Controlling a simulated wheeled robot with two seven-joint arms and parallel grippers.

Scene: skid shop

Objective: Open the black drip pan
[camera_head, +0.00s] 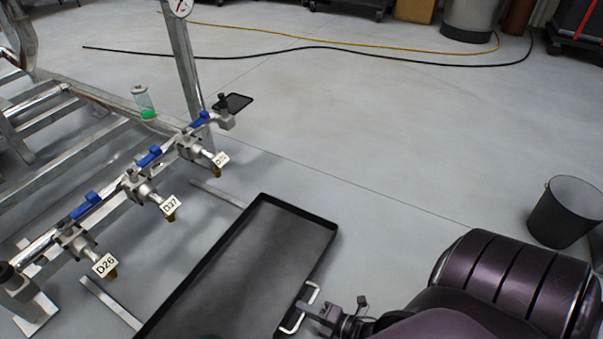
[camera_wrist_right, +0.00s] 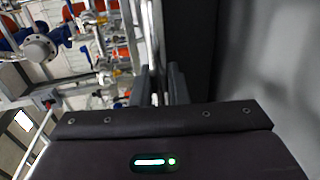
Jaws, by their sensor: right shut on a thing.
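The black drip pan (camera_head: 262,250) is a long shallow tray on the floor beside the pipe skid. Its pale metal handle (camera_head: 312,292) is on its right edge. My right gripper (camera_head: 304,307) is at this handle and shut on it. In the right wrist view the gripper fingers (camera_wrist_right: 158,86) close around a pale bar, with the dark pan (camera_wrist_right: 192,45) beside them. The pan's near end is cut off by the picture's bottom edge. My left gripper is not in view.
Valves with blue levers and tags D26 (camera_head: 105,265) and D37 (camera_head: 170,204) line the skid's edge. Two flat metal strips (camera_head: 218,194) (camera_head: 110,303) lie left of the pan. A dark bin (camera_head: 565,212) stands at right. Cables (camera_head: 330,48) cross the far floor; the middle floor is clear.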

